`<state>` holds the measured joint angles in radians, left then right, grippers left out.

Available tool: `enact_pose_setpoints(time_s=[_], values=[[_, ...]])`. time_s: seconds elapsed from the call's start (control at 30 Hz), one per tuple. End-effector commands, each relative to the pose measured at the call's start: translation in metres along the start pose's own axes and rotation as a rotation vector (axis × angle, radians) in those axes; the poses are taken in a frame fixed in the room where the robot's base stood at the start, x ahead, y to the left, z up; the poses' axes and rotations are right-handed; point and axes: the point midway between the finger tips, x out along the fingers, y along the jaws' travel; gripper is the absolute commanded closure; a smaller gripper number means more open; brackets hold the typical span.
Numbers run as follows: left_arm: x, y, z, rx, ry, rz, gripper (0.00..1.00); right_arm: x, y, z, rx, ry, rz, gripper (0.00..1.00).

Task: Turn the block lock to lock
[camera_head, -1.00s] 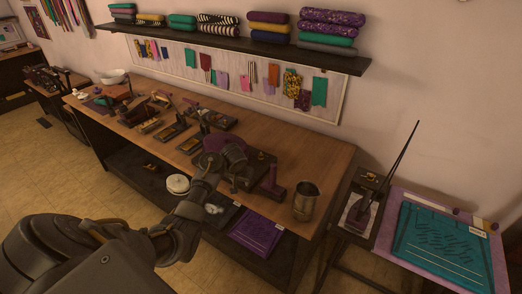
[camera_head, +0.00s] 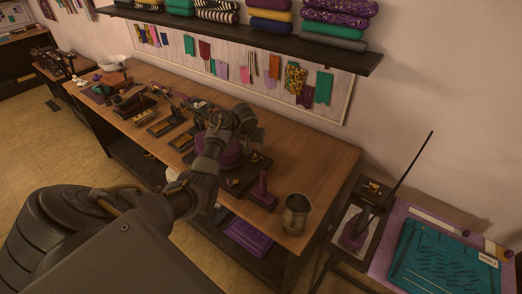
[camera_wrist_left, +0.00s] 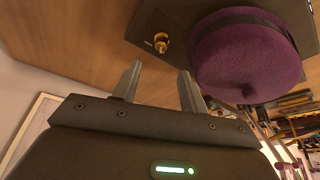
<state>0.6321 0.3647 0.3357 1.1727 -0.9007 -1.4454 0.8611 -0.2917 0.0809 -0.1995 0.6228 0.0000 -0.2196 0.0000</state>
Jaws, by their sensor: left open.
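A purple felt hat form (camera_head: 232,154) sits on a dark base plate (camera_head: 258,165) on the workbench. It also shows large at upper right in the left wrist view (camera_wrist_left: 245,55). A small brass knob (camera_wrist_left: 161,42) stands on the dark plate beside the hat; I take it for the block lock. Its turned position is too small to read. My left gripper (camera_head: 250,122) is over the far side of the hat, partly hiding it. In the left wrist view its fingers (camera_wrist_left: 156,80) are apart and empty, with the knob beyond the gap. My right gripper is out of view.
A metal cup (camera_head: 297,213) and a purple-handled tool (camera_head: 263,193) stand right of the plate. Several trays and tools lie to the left along the bench. A shelf (camera_head: 250,36) with folded cloth hangs above. The bench's right end is mostly clear.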

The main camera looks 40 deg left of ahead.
Motion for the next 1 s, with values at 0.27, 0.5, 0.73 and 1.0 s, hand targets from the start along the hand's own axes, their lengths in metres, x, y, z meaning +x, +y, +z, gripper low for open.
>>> enact_pose_setpoints(time_s=[0.27, 0.5, 0.73, 1.0], values=[[0.012, -0.002, 0.001, 0.0, -0.002, -0.001, 0.57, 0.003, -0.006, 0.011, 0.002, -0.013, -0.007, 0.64], [0.057, -0.002, 0.001, 0.001, -0.003, -0.004, 0.57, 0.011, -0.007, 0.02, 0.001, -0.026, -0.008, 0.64], [0.092, 0.0, 0.001, -0.001, -0.002, 0.0, 0.57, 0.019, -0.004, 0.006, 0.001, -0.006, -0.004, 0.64], [0.108, -0.001, 0.0, 0.0, 0.0, -0.002, 0.57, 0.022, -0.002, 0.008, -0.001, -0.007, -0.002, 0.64]])
